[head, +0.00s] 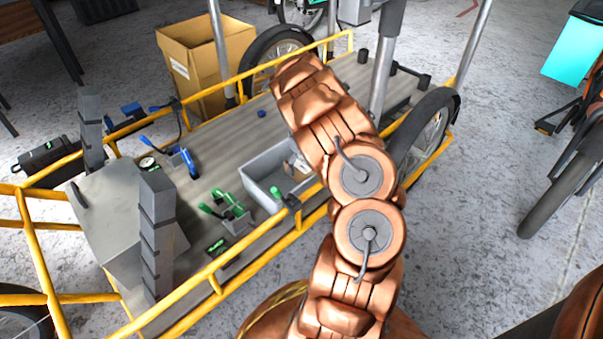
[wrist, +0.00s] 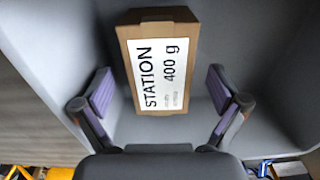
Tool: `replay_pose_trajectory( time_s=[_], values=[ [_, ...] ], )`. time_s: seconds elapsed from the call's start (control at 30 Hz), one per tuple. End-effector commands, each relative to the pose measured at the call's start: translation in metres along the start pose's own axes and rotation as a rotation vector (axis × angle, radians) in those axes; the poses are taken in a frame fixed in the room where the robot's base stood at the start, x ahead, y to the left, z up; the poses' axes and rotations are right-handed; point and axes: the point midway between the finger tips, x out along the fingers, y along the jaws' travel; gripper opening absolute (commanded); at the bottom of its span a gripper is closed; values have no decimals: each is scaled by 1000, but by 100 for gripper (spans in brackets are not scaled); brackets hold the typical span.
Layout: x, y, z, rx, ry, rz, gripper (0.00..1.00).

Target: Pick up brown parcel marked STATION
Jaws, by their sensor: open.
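The brown parcel (wrist: 186,108) has a white label reading STATION, 400 g. In the wrist view it lies inside a grey bin (wrist: 262,40), near the middle of the picture. My gripper (wrist: 160,85) is open, with one purple-padded finger to the left of the parcel and one to the right. Gaps show between the pads and the parcel, so I see no contact. In the head view the grey bin (head: 262,176) stands on the cargo bike's bed. My arm hides part of that bin, and my gripper is not clearly visible there.
A yellow rail (head: 240,255) runs along the near side of the bed (head: 225,145). A cardboard box (head: 205,60) stands behind.

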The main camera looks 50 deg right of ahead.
Motion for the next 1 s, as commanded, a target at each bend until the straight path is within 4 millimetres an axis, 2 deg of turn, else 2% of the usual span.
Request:
replay_pose_trajectory(
  time_s=[0.03, 0.23, 0.57, 1.0],
  values=[
    [11, 1, 0, 0, -1, 1, 97],
    [30, 0, -3, -1, 1, 2, 97],
    [34, 0, -3, 0, 2, 1, 97],
    [34, 0, -3, 0, 1, 0, 52]
  ],
)
